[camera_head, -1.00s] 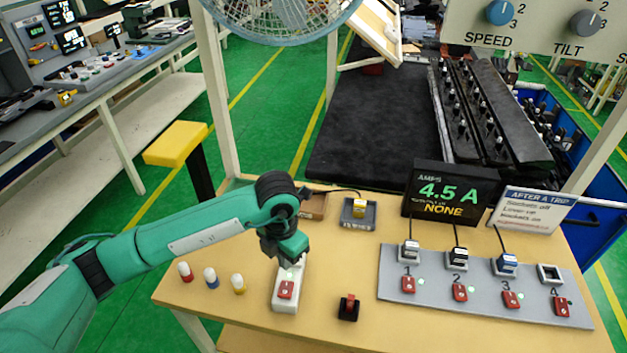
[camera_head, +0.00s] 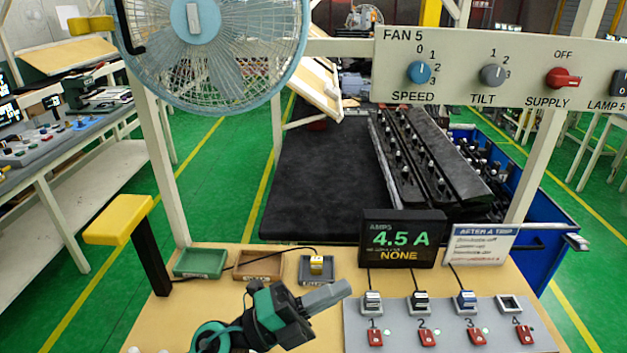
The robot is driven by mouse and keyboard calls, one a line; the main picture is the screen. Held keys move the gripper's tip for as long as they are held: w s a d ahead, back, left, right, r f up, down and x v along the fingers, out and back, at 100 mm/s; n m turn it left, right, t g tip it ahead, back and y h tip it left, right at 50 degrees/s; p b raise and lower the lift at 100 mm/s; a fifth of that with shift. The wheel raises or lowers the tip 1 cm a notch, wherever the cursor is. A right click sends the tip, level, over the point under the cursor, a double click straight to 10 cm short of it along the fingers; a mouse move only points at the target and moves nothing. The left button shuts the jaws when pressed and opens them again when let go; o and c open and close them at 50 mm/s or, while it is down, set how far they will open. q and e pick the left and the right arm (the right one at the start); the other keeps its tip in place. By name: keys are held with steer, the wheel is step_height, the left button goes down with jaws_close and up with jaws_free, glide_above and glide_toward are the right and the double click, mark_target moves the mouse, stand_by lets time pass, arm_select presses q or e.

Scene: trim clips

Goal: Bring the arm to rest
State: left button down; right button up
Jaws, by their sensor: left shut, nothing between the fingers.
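My left gripper (camera_head: 342,291) is in the lower middle of the head view. Its grey fingers are shut with nothing between them and point right and slightly up. It appears raised over the wooden table (camera_head: 220,290), left of the grey socket board (camera_head: 352,338), and looks apart from it. My green and black wrist (camera_head: 265,318) shows behind the fingers; most of the arm is below the frame. My right gripper is not in view.
Plugs with cords sit in sockets 1, 2 and 3; socket 4 (camera_head: 510,304) is empty. The display (camera_head: 403,239) reads 4.5 A and NONE. Trays (camera_head: 200,262) line the table's back. A fan (camera_head: 212,50), control panel (camera_head: 500,70) and yellow-topped post (camera_head: 120,220) stand around.

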arm_select(q)
steer(key=w+a+f+n+t+y, duration=0.1)
steer(key=w+a+n+t+y, duration=0.2)
steer(key=a+n+t+y, duration=0.55)
steer(key=w+a+f+n+t+y, duration=0.1)
steer(key=w+a+n+t+y, duration=0.4)
steer(key=n, duration=0.6)
steer(key=s+a+f+n+g+y, duration=0.2)
steer(key=a+f+n+y, duration=0.25)
steer(key=f, duration=0.25)
steer(key=s+a+f+n+g+y, duration=0.3)
steer(key=a+f+n+y, duration=0.15)
steer(key=f, duration=0.25)
steer(key=s+a+f+n+g+h, duration=0.1)
steer(key=s+a+f+g, duration=0.1)
steer(key=s+f+g, duration=0.6)
steer(key=s+a+f+n+g, duration=0.1)
steer(key=s+f+n+g, duration=0.15)
steer(key=s+f, duration=0.6)
steer(key=s+f+g, duration=0.2)
steer(key=s+f, duration=0.1)
steer(key=f, duration=2.6)
steer(key=s+a+f, duration=0.1)
steer(key=s+f, duration=0.8)
steer(key=s+a+f+m, duration=0.1)
steer(key=s+a+f, duration=0.1)
steer(key=s+f, duration=0.8)
steer(key=shift+s+a+g, duration=0.25)
steer(key=shift+a+g, duration=0.05)
steer(key=shift+g, duration=0.1)
